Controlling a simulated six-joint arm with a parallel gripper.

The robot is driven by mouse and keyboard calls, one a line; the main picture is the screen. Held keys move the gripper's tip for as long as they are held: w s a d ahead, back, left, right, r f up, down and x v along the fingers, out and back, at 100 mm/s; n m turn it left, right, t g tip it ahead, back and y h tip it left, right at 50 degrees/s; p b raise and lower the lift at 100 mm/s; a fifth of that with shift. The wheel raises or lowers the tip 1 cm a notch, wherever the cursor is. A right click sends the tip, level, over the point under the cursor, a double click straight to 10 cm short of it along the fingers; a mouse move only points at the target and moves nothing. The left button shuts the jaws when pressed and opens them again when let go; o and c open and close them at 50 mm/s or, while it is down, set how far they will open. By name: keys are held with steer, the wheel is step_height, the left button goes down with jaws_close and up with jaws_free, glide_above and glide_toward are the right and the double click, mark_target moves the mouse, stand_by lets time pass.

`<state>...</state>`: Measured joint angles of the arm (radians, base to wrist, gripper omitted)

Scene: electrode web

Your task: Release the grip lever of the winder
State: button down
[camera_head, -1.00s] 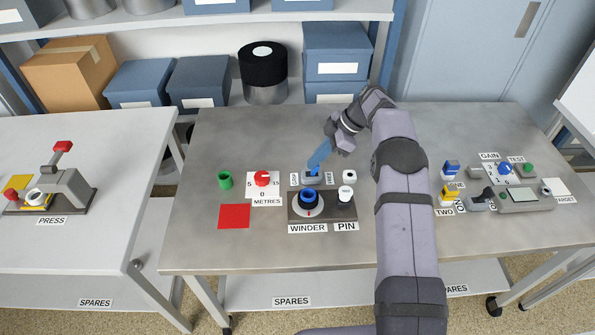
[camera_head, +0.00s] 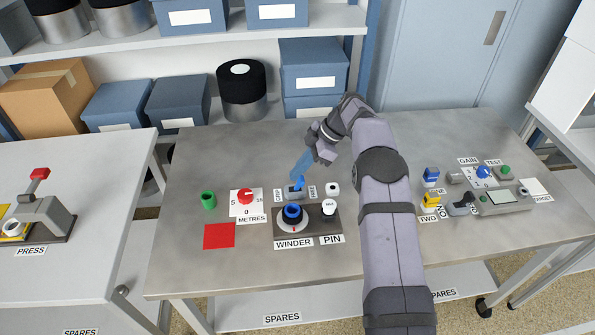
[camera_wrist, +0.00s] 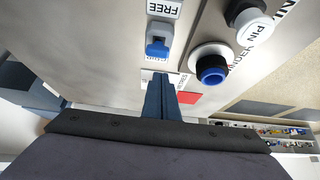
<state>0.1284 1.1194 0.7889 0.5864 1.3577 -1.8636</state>
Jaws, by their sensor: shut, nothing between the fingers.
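The winder (camera_head: 292,226) has a dark base with a white disc and a blue-topped knob (camera_head: 292,211). Behind the knob is the grip lever (camera_head: 299,184), a small blue handle on a grey block between the GRIP label (camera_head: 279,195) and the FREE label (camera_head: 312,191). The lever also shows in the wrist view (camera_wrist: 157,48), with the FREE label (camera_wrist: 164,8) beyond it. My gripper (camera_head: 296,174) has its blue fingers shut and empty, pointing down close to the lever. In the wrist view its fingertips (camera_wrist: 160,76) are just below the lever; I cannot tell whether they touch.
The white PIN knob (camera_head: 329,207) stands right of the winder knob. A small white round part (camera_head: 332,188) is close on the right. Clear bench (camera_head: 240,150) lies behind.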

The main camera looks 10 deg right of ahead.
steer(key=shift+a+r, duration=0.2)
steer(key=shift+a, duration=0.2)
steer(key=a+b+v, duration=0.1)
steer(key=v, duration=0.8)
steer(key=shift+r, duration=0.5)
steer(key=shift+d, duration=0.1)
steer(key=s+d+f+m+h, duration=0.1)
steer(key=s+f+m+h, duration=0.1)
steer(key=s+m, duration=0.4)
steer(key=s+d+f+m+h, duration=0.1)
steer(key=s+m, duration=0.5)
steer(key=s, duration=1.1)
steer(key=s+d+f+m+h, duration=0.1)
steer(key=s+f+m+h, duration=0.2)
steer(key=s, duration=0.9)
steer(key=f+m, duration=0.1)
steer(key=m, duration=0.2)
steer(key=shift+s+h+p, duration=0.25)
steer(key=shift+h+p, duration=0.05)
